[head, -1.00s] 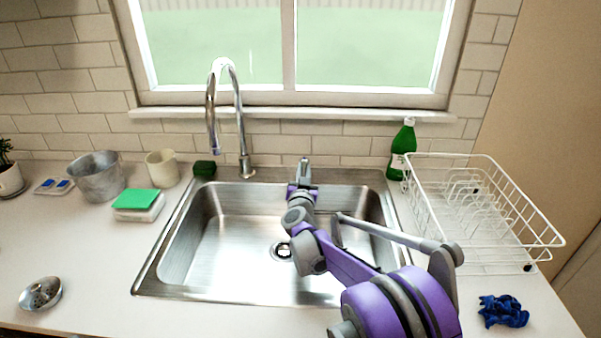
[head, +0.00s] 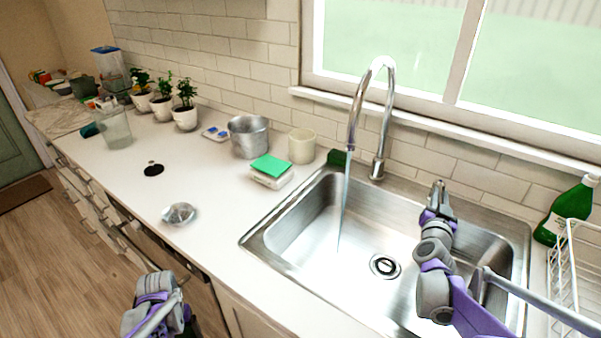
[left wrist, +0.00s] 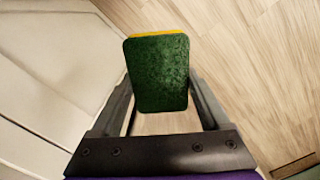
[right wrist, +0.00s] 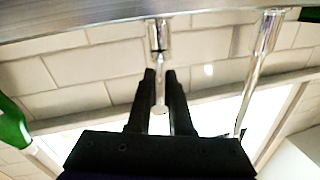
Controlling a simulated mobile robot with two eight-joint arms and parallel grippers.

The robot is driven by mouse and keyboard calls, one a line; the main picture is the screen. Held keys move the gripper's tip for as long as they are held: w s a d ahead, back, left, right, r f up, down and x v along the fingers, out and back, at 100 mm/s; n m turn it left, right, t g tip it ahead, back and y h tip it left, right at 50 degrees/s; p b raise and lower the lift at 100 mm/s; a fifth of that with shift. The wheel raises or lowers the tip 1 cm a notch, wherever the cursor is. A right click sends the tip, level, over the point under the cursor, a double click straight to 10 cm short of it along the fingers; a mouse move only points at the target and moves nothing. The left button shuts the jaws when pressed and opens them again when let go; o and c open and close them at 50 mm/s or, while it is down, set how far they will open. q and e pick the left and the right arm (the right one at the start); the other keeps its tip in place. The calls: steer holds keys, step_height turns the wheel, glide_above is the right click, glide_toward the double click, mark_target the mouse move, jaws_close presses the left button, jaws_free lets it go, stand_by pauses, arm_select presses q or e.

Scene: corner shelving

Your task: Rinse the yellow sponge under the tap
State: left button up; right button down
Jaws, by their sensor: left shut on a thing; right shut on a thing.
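The yellow sponge (left wrist: 158,70) shows its dark green face in the left wrist view, with a thin yellow edge at its far end. My left gripper (left wrist: 160,98) is shut on it, above the wooden floor. In the head view my left arm is low at the bottom left. The tap (head: 377,105) stands behind the sink (head: 300,225), and a stream of water (head: 343,210) falls from its spout into the left part of the basin. My right gripper (head: 438,190) is at the back of the sink, right of the tap, shut on the tap's lever (right wrist: 160,95).
A green-topped block (head: 270,168), a cream cup (head: 302,146) and a metal pot (head: 249,137) stand left of the sink. A dark green block (head: 338,158) sits beside the tap. A green bottle (head: 565,212) and white dish rack (head: 575,265) are at the right. The counter's front left is mostly clear.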

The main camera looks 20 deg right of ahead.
steer(key=c, duration=0.8)
jaws_free()
steer(key=shift+c, duration=0.2)
arm_select(q)
steer(key=shift+f, duration=0.25)
arm_select(e)
steer(key=v, duration=1.2)
